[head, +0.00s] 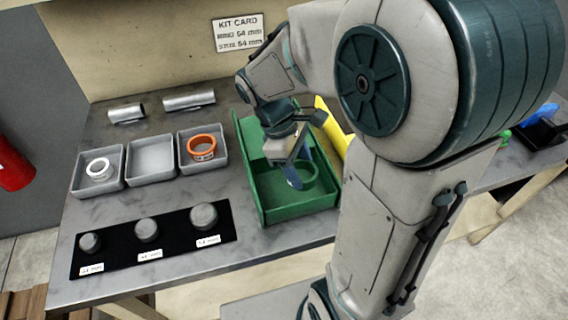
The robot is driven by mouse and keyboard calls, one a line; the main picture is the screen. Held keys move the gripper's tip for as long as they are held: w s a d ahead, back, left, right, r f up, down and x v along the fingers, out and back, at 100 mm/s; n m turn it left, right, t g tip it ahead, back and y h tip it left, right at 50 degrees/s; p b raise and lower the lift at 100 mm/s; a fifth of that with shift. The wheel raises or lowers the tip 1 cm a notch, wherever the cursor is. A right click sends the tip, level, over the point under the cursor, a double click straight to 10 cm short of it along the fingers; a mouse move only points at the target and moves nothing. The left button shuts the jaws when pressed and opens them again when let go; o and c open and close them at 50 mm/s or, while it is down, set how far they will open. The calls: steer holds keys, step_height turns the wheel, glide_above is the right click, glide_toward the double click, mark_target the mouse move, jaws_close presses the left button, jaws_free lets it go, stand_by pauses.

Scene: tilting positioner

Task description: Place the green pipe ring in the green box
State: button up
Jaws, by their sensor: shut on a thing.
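The green box (300,211) stands on the workbench, to the left of my arm in the head view. My gripper (294,178) reaches down into the box. It is shut on the green pipe ring (312,172), with a fingertip at the ring's left side. The ring is inside the box walls, low down near the box's front part. I cannot tell whether it touches the box floor. My gripper hides part of the ring and of the box interior.
Grey trays left of the box hold a white ring (98,169) and an orange ring (202,146); the middle tray (151,159) looks empty. A black mat (118,258) with grey round pieces lies in front. Metal pipes (189,100) lie behind. A yellow object (333,128) stands right of the box.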

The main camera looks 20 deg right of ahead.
mark_target(288, 189)
steer(key=shift+w+a+f, duration=0.8)
steer(key=shift+w+a, duration=0.1)
steer(key=shift+a, duration=0.05)
steer(key=shift+f, duration=1.95)
steer(key=shift+f, duration=0.1)
steer(key=shift+f, duration=0.2)
steer(key=o, duration=1.2)
steer(key=shift+r, duration=0.1)
